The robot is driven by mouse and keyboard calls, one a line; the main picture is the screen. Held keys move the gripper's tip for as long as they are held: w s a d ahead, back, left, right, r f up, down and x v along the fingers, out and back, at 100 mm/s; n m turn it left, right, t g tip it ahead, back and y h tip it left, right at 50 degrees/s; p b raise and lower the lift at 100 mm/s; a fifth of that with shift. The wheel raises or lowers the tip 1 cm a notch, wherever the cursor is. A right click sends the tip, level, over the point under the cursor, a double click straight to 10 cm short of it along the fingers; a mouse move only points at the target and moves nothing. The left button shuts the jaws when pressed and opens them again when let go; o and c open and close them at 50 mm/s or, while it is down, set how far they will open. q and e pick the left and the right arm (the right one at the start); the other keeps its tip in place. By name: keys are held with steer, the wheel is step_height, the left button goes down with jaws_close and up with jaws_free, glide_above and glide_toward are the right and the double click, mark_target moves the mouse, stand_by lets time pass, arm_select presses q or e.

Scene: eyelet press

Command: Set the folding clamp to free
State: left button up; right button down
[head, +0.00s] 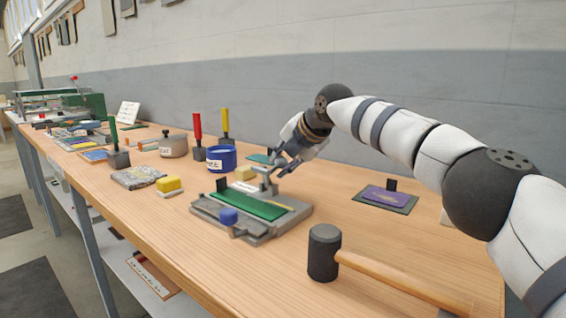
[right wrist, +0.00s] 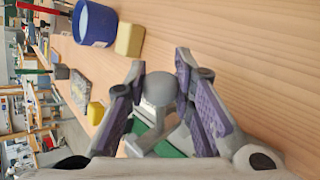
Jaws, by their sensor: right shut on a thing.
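The folding clamp (head: 262,232) is a grey metal base on the bench with a green strip (head: 247,203) along its top. A blue block or knob (head: 229,216) sits at its near side. A grey lever (head: 266,181) rises at its far end. My right gripper (head: 284,163) is at the top of this lever. In the right wrist view its purple-padded fingers (right wrist: 160,84) are shut on the lever's round grey knob (right wrist: 160,92). The lever's arm (right wrist: 150,135) runs from the knob toward the green strip (right wrist: 170,148). My left gripper is out of view.
A mallet (head: 325,252) lies in front, its wooden handle to the right. A purple card on a dark mat (head: 386,197) lies to the right. A blue pot (head: 221,160), a yellow block (head: 169,184) and a speckled slab (head: 138,177) stand left.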

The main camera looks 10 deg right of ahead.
stand_by(0.5)
steer(key=c, duration=1.4)
jaws_free()
steer(key=shift+f, duration=0.1)
steer(key=shift+o, duration=0.2)
steer(key=v, duration=1.2)
steer(key=shift+d, duration=0.1)
